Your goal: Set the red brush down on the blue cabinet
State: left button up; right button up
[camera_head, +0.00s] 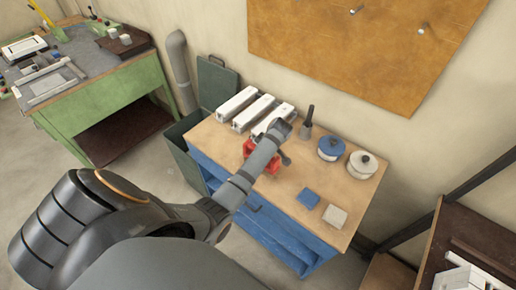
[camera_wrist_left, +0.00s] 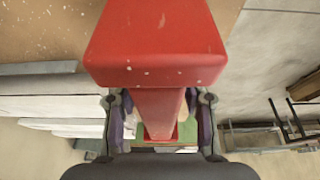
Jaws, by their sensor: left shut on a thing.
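The red brush (camera_head: 249,149) is over the wooden top of the blue cabinet (camera_head: 272,228) in the head view, partly hidden under my left arm. In the left wrist view the brush (camera_wrist_left: 155,45) is large, with a wide red block and a narrower stem. My left gripper (camera_wrist_left: 160,120) is shut on that stem, one finger on each side. In the head view its fingertips are hidden by the wrist. I cannot tell whether the brush touches the cabinet top. My right gripper is in neither view.
White profiles (camera_head: 237,104) lie at the cabinet's back left. A dark upright tool (camera_head: 306,124), a blue pot (camera_head: 331,148) and a white pot (camera_head: 362,165) stand along the back. A blue block (camera_head: 308,198) and beige block (camera_head: 335,216) lie right. The middle top is clear.

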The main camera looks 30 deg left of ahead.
pick_arm(q)
jog(key=o, duration=0.9)
jog(key=shift+w+d+f, duration=0.1)
jog(key=shift+o, duration=1.9)
jog(key=shift+f, duration=0.1)
jog(key=shift+a, duration=0.2)
jog(key=shift+r, duration=0.35)
jog(key=b+v, duration=0.2)
jog(key=v, duration=0.7)
jog(key=shift+w+d+f, duration=0.1)
jog(key=shift+v, duration=0.95)
jog(key=shift+d+r+p, duration=0.15)
jog(key=shift+r+p, duration=0.2)
jog(key=shift+r, duration=0.2)
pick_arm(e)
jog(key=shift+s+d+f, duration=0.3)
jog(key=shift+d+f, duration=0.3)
